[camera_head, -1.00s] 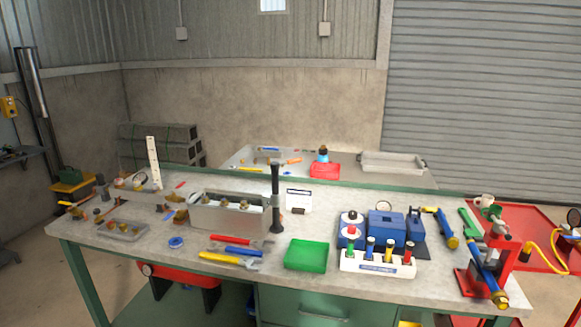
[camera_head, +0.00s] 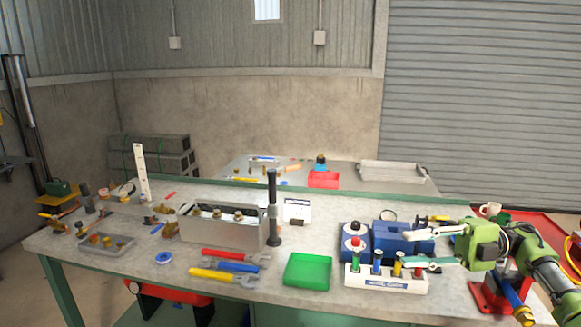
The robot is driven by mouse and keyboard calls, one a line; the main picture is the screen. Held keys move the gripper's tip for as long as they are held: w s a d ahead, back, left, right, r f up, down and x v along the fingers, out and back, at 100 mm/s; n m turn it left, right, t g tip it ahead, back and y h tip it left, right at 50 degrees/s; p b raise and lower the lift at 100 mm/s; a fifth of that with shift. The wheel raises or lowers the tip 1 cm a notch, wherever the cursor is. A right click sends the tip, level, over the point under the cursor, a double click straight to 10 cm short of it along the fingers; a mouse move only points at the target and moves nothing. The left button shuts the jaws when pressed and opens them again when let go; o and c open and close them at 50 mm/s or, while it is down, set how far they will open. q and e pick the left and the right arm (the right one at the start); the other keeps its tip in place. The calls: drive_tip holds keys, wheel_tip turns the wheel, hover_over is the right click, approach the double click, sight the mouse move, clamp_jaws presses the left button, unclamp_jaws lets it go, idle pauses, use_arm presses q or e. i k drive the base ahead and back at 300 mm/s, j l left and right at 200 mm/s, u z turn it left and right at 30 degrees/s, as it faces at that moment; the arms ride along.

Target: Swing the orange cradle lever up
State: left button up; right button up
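My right gripper (camera_head: 410,247) comes in from the right above the bench's right part. Its two fingers are spread and point left, with nothing seen between them. They are over or near the blue box (camera_head: 389,236) and the white holder with coloured pegs (camera_head: 386,281); I cannot tell the height. A red stand (camera_head: 487,297) with a blue cylinder (camera_head: 513,293) is at the bench's right end, partly hidden by my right gripper and arm. I cannot make out an orange cradle lever for certain. My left gripper is out of view.
A green tray (camera_head: 307,271), wrenches (camera_head: 226,276), a grey metal box (camera_head: 222,232) and a black upright post (camera_head: 273,205) stand on the bench. A red-topped blue unit (camera_head: 354,243) is left of the blue box. Bare bench shows along the front left.

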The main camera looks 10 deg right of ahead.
sight(271, 172)
drive_tip(key=i, duration=1.75)
